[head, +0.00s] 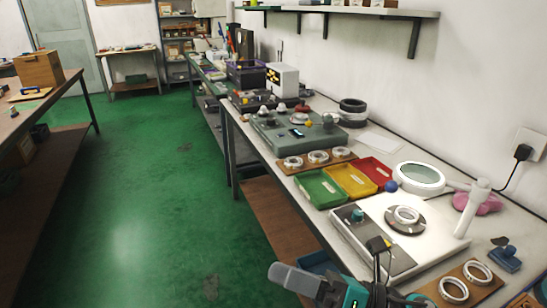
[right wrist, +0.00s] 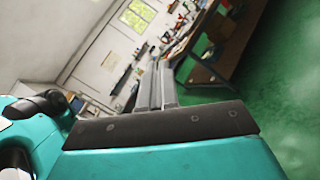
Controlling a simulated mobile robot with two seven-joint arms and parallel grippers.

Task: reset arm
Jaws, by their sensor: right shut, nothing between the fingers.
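My right gripper (head: 294,279) shows at the bottom of the head view, in front of the workbench's near edge and over the green floor. Its fingers are shut with nothing between them. In the right wrist view the shut fingers (right wrist: 157,85) point toward the room, and no object is near them. My left gripper is not in view. A white bearing ring (head: 406,214) sits on the dark round plate of a white and grey device (head: 370,240). Two more rings (head: 453,290) lie on a wooden board at the bench's near right.
Green (head: 319,188), yellow (head: 350,180) and red (head: 374,171) trays stand mid-bench. Behind them, several rings (head: 318,156) lie on a brown board. A magnifier lamp (head: 419,178) and white post (head: 472,207) stand at right. The floor (head: 150,190) left of the bench is clear.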

